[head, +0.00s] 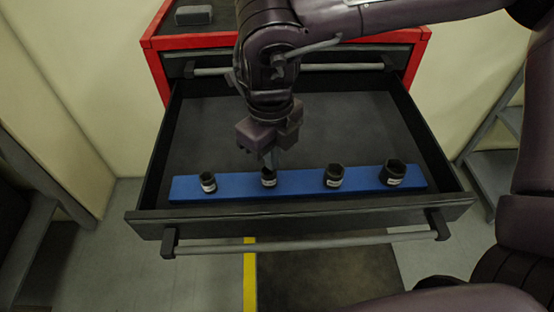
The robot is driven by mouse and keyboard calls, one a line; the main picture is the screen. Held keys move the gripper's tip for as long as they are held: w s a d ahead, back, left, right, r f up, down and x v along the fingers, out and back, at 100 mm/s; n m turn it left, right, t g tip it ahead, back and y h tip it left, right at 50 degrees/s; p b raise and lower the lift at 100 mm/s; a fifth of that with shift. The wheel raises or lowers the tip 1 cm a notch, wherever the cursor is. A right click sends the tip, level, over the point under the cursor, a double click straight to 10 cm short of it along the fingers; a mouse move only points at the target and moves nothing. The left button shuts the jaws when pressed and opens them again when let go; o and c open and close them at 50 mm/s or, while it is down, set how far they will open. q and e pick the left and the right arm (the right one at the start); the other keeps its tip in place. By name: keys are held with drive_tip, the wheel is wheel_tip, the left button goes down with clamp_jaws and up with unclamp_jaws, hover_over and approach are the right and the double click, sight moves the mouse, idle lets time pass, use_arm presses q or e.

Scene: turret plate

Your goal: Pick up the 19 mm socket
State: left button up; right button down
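Several dark sockets with white labels stand upright in a row on a blue rail (300,183) in the open drawer. They grow from left to right: a small one (208,182), a second one (268,178), a third (333,175) and the largest (393,172). The labels are too small to read, so I cannot tell which is the 19 mm socket. My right gripper (271,159) points down directly over the second socket from the left, its fingertips at or just above the socket's top. Whether the fingers touch it or are closed is unclear. My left gripper is not in view.
The drawer (350,115) is pulled out of a red cabinet (155,70), its floor bare behind the rail. Its front wall and grey handle bar (300,244) lie close in front of the sockets. A grey block (193,15) lies on the cabinet top.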

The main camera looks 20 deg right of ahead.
wheel_tip(320, 180, up, 16)
drive_tip(key=w+p, duration=0.1)
drive_tip(key=p, duration=0.1)
drive_tip(key=shift+a, duration=0.3)
drive_tip(key=c, duration=2.1)
unclamp_jaws()
drive_tip(key=shift+w+r, duration=0.1)
drive_tip(key=shift+c, duration=0.2)
drive_tip(key=shift+o, duration=1.3)
drive_tip(key=o, duration=0.5)
drive_tip(key=shift+s+d+r, duration=0.1)
drive_tip(key=shift+s+d, duration=0.15)
drive_tip(key=shift+s, duration=0.15)
drive_tip(key=o, duration=0.9)
drive_tip(key=shift+w+a, duration=0.15)
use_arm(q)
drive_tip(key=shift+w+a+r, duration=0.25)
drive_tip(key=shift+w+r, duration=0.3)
use_arm(e)
drive_tip(key=shift+o, duration=0.2)
